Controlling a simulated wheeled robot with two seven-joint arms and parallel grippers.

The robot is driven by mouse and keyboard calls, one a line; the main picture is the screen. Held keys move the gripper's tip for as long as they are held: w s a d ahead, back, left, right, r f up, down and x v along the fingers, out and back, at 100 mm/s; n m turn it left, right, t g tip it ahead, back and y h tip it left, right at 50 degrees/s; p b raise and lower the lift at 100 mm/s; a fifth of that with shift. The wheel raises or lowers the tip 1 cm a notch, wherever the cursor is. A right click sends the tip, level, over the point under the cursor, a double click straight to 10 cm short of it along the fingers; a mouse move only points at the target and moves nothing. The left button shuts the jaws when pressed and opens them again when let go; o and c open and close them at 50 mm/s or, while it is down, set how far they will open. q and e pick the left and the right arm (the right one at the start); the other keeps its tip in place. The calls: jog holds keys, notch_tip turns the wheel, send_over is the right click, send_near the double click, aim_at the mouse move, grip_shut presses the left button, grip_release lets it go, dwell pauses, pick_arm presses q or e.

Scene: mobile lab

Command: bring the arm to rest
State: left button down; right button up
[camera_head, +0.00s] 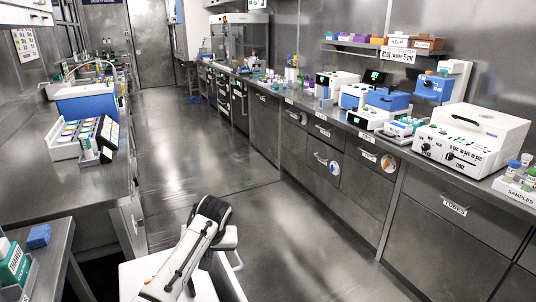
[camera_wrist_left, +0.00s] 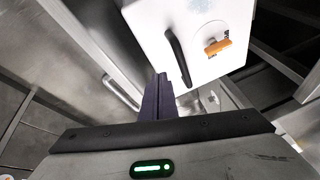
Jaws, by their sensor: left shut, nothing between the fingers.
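In the left wrist view my left gripper (camera_wrist_left: 161,82) is shut, its two dark fingers together with nothing between them. It points out over the floor area and touches nothing that I can see. In the head view a white and black arm of mine (camera_head: 190,245) stands folded low in the middle, in the aisle. Its gripper is hidden there. My right gripper is in neither view.
A long steel bench (camera_head: 412,150) with drawers and lab devices runs along the right. A left bench (camera_head: 85,185) holds a blue-and-white device (camera_head: 85,103) and a tube rack. A blue block (camera_head: 38,236) lies at lower left. The aisle floor (camera_head: 195,135) is clear.

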pick_arm(q)
jog(key=s+f+m+h, duration=0.1)
jog(key=s+f, duration=0.4)
jog(key=s, duration=0.4)
jog(key=s+f+m+h, duration=0.1)
jog(key=s+f, duration=0.3)
jog(key=s, duration=0.6)
jog(key=s+r+m+h, duration=0.1)
jog(key=s+r+m, duration=0.15)
jog(key=s, duration=0.75)
jog(key=s+r+m, duration=0.1)
jog(key=s+r, duration=0.2)
jog(key=s, duration=0.7)
jog(key=w+d+f+t+h, duration=0.2)
jog(key=w+d+f+t, duration=0.2)
jog(key=f, duration=0.7)
jog(key=shift+d+f+t+h, duration=0.35)
jog(key=shift+d+t, duration=0.25)
jog(key=shift+d, duration=0.35)
